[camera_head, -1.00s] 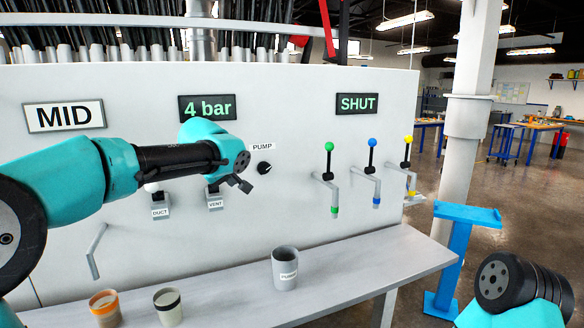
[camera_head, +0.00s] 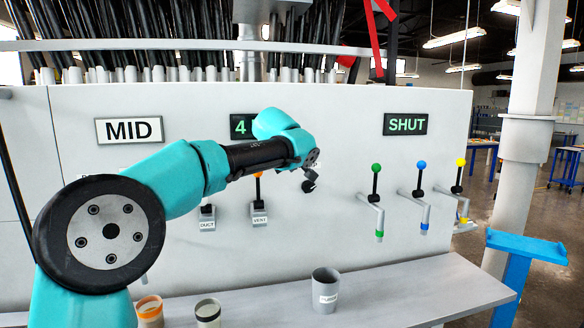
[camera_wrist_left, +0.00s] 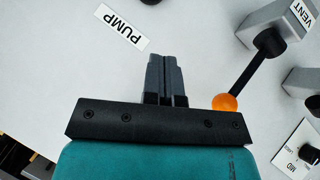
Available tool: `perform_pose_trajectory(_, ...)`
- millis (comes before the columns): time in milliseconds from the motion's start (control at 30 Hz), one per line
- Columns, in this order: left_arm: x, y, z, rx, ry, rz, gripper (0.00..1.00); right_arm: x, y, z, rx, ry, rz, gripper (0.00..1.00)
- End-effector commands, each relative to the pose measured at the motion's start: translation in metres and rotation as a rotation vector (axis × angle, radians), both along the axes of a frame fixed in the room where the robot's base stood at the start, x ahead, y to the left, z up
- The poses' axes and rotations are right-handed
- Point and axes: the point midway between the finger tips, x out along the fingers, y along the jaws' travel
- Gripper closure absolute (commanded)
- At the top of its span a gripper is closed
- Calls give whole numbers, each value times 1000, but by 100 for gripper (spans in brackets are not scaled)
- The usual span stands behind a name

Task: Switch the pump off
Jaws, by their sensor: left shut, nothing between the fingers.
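The pump knob (camera_head: 308,187) is a small dark knob on the white panel in the head view, partly covered by my left gripper. Its PUMP label (camera_wrist_left: 122,28) is readable in the left wrist view and mostly hidden in the head view. A dark piece at the top edge of the wrist view may be the knob. My left gripper (camera_head: 311,174) is in front of the panel at the knob. In the wrist view its fingers (camera_wrist_left: 167,72) are together and empty. I cannot tell whether they touch the knob. My right gripper is out of view.
The orange-tipped VENT lever (camera_wrist_left: 225,102) is close to the left gripper's right side in the wrist view. The DUCT switch (camera_head: 207,218) is farther left. Taps with green, blue and yellow knobs are at the right. A grey cup (camera_head: 325,290) stands on the shelf (camera_head: 400,290).

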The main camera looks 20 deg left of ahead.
Motion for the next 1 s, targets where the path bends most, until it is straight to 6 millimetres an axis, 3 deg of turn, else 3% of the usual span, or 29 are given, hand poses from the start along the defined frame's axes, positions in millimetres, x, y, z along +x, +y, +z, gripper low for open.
perform_pose_trajectory(500,64,6,-51,0,1,0,100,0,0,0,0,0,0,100)
perform_pose_trajectory(733,70,-7,-76,1,2,-2,100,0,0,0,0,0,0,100)
perform_pose_trajectory(1000,72,-11,-83,0,-1,-1,100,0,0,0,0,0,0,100)
